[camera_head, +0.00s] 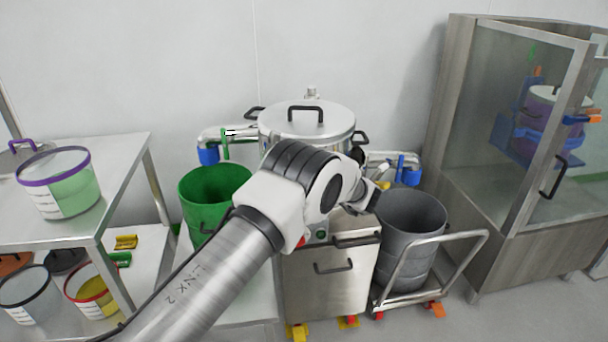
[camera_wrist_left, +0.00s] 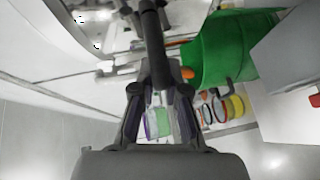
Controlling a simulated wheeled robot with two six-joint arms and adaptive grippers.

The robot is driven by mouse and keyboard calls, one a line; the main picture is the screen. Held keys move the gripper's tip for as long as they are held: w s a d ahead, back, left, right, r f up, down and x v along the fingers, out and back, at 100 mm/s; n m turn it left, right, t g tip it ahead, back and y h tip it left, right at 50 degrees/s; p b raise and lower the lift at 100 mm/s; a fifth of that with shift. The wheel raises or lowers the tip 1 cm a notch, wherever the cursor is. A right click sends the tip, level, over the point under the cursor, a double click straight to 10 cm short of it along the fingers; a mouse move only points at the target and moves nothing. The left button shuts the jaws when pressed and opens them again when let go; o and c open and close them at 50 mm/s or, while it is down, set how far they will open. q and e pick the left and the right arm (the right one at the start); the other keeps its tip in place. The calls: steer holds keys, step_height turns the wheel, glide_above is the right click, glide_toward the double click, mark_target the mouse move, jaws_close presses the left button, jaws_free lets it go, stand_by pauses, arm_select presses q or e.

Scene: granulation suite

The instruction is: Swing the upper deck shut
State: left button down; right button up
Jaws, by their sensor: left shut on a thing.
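The round steel deck unit (camera_head: 330,127) stands at the centre in the head view. It has a flat lid with a black handle (camera_head: 305,108) and black side handles (camera_head: 360,137). My arm hides much of its lower front, so I cannot tell how far the upper deck stands open. My left gripper (camera_head: 370,192) is at its front right, partly hidden by my own wrist. In the left wrist view my left gripper (camera_wrist_left: 160,90) is shut on a black bar-like handle (camera_wrist_left: 152,40). My right gripper is not in view.
A green bin (camera_head: 205,190) stands left of the steel cabinet (camera_head: 330,280), and a grey bin (camera_head: 410,235) on a trolley stands to its right. A table with a purple-rimmed tub (camera_head: 60,185) is at left. A glass-doored cabinet (camera_head: 510,130) is at right.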

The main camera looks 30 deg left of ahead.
arm_select(q)
steer(key=shift+w+d+f, duration=0.1)
steer(key=shift+d+f, duration=0.05)
steer(key=shift+d, duration=0.15)
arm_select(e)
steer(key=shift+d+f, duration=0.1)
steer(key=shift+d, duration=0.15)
arm_select(q)
steer(key=c, duration=1.2)
jaws_free()
steer(key=v, duration=1.2)
steer(key=shift+w, duration=0.15)
